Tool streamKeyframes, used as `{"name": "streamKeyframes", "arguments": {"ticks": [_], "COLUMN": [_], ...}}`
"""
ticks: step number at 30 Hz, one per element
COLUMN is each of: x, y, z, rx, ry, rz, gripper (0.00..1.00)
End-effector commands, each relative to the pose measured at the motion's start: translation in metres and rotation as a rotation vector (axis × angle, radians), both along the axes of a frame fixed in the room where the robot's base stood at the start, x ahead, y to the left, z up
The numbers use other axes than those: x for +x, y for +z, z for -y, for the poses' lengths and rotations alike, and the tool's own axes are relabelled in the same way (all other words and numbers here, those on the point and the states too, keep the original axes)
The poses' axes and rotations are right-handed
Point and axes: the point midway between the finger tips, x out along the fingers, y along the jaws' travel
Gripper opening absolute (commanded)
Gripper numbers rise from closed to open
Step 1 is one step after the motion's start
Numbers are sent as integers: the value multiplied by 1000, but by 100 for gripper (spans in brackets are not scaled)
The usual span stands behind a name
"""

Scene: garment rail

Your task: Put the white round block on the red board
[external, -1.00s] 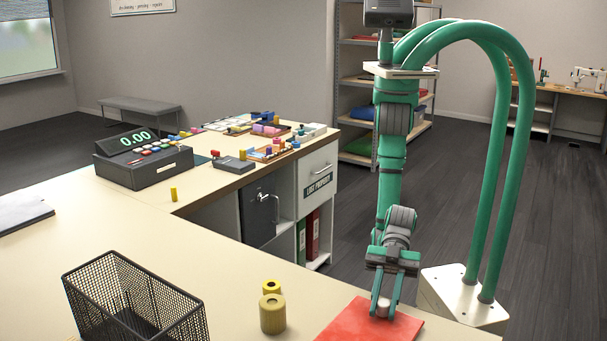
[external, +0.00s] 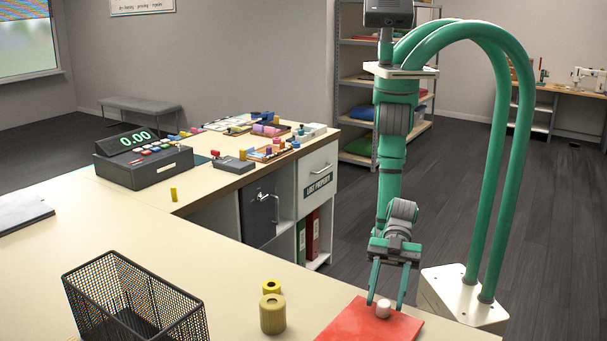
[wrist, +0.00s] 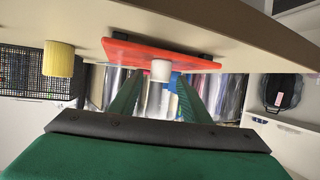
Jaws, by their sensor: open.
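The white round block (external: 383,308) stands on the red board (external: 350,325) near its far right part. In the wrist view the white block (wrist: 160,70) also shows against the red board (wrist: 135,53). My gripper (external: 385,303) is open, its two green fingers spread on either side of the block with gaps between. In the wrist view the fingers (wrist: 158,98) are apart and nothing is held between them.
A black wire basket (external: 135,300) stands at the front left. A cash register (external: 143,158) is further back. The counter between is mostly clear.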

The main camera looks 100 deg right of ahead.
Motion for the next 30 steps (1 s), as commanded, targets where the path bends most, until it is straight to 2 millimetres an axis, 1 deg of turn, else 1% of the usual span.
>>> {"name": "streamKeyframes", "arguments": {"ticks": [1,6,13,19,30], "x": [-4,-21,-37,-43,-44], "y": [4,17,31,36,36], "z": [9,37,66,76,77], "rx": [0,0,0,-1,-1], "ry": [-1,-1,-1,-1,-1], "rz": [0,0,0,0,0], "gripper": [43,43,43,43,43]}}
